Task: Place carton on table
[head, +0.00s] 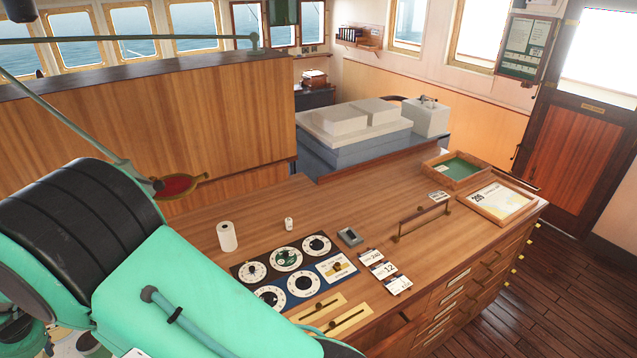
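The wooden table (345,205) fills the middle of the head view, with drawers along its right side. I cannot pick out a carton for certain. A white roll-like upright cylinder (227,237) stands on the table's left part, and a small white cylinder (289,224) stands to its right. My green and black arm covers the lower left, and its end runs out of the picture at the bottom, so my gripper is not visible.
A dial panel (286,272), a dark small box (349,237), cards (383,269) and a raised metal bar (421,217) occupy the table's front. Two trays, one green-lined (456,167), lie at right. The table's middle is clear. A wooden partition (150,120) rises behind left.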

